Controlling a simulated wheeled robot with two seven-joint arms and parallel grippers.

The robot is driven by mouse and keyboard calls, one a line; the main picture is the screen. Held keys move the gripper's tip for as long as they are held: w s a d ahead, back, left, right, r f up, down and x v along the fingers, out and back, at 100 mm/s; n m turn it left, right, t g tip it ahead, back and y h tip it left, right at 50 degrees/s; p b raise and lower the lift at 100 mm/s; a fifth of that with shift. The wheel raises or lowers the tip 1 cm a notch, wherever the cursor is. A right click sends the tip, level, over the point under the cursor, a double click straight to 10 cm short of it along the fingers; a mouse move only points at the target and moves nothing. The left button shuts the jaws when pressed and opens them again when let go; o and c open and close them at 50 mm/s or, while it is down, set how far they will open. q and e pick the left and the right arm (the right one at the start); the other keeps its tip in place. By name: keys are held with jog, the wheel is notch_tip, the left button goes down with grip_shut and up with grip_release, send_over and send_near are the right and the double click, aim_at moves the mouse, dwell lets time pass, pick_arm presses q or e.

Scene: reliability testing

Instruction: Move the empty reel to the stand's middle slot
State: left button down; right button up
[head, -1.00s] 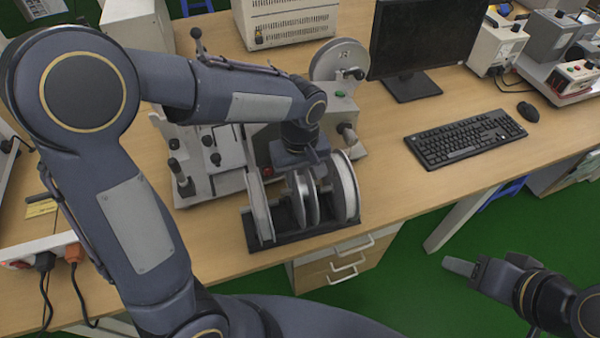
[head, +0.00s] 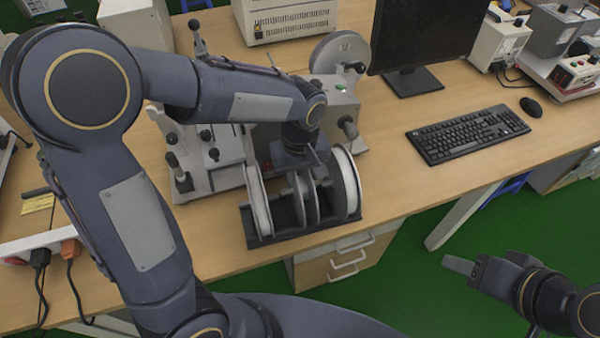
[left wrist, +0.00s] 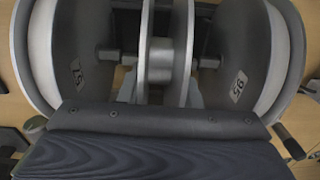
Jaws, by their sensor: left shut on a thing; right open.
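The stand (head: 285,239) is a dark rack near the table's front edge. A white-wound reel stands in its left slot (head: 259,203) and another in its right slot (head: 347,182). Between them is the empty reel (head: 312,203), upright, with two bare grey flanges. It also shows in the left wrist view (left wrist: 160,62), between the two wound reels. My left gripper (head: 303,172) is above the stand, shut on the empty reel. The gripper hides its upper part, and I cannot tell whether it rests on the stand. My right gripper (head: 462,266) is open and empty, off the table.
A grey winding machine (head: 338,100) stands close behind the stand. A second grey apparatus (head: 205,160) is behind it to the left. A monitor (head: 425,40), a keyboard (head: 468,133) and a mouse (head: 531,106) are to the right. Bare tabletop lies right of the stand.

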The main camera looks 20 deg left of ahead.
pick_arm(q)
jog(key=shift+f, duration=0.15)
jog(key=shift+f+b, duration=0.25)
jog(key=shift+b, duration=0.05)
dwell(0.5)
jog(key=shift+c, duration=2)
grip_release()
jog(key=shift+r, duration=0.1)
jog(key=shift+r+p, duration=2.95)
jog(key=shift+r, duration=0.55)
